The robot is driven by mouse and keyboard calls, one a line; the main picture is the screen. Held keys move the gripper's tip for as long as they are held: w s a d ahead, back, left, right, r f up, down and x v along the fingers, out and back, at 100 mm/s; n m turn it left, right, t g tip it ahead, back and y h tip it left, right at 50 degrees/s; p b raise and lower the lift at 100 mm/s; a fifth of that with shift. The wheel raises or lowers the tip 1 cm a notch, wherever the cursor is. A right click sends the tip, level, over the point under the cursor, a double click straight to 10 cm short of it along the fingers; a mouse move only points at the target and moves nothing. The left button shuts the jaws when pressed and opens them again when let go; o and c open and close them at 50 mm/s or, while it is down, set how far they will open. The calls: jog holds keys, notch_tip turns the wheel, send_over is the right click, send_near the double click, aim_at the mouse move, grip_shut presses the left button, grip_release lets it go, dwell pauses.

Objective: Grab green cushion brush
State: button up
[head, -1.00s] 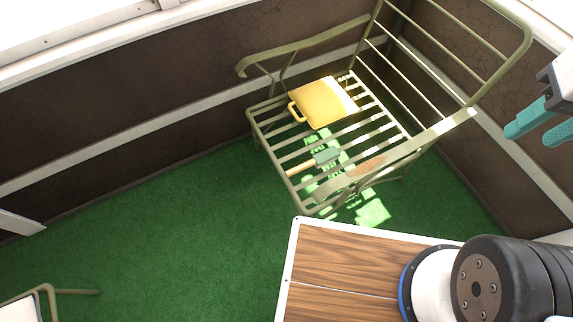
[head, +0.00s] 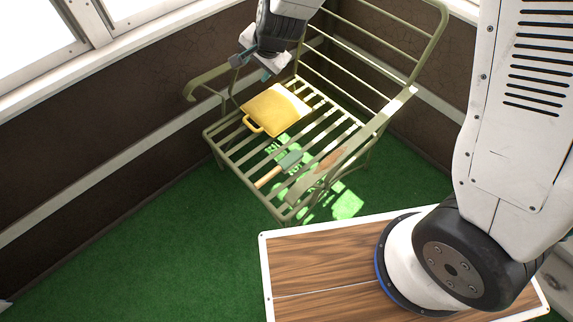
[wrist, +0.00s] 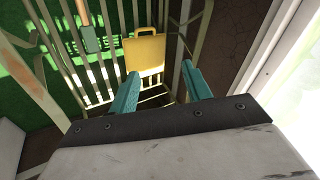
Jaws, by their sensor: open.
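The green cushion brush (head: 290,160) lies on the slatted seat of a green metal chair (head: 228,137). Its wooden handle (head: 268,177) points to the lower left in the head view. In the wrist view the brush (wrist: 91,40) is at the upper left, with its handle running off the top edge.
The yellow cushion (head: 275,108) with a handle loop lies on the seat between my gripper and the brush. Armrests and a tall barred backrest (head: 375,60) surround the seat. Walls and a window ledge stand close behind. Green carpet (head: 130,230) is clear at left.

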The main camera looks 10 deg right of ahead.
jog(key=w+a+f+m+t, duration=0.15)
jog(key=a+f, duration=0.35)
jog(key=f, duration=0.5)
jog(key=m+t+h, duration=0.6)
jog(key=h, duration=0.1)
send_near(278, 172)
jog(key=shift+x, duration=1)
jog(key=shift+d+f, duration=0.1)
jog(key=shift+f, duration=0.2)
jog(key=x, duration=0.7)
jog(key=shift+w+r, duration=0.2)
jog(key=shift+w, duration=0.15)
grip_shut()
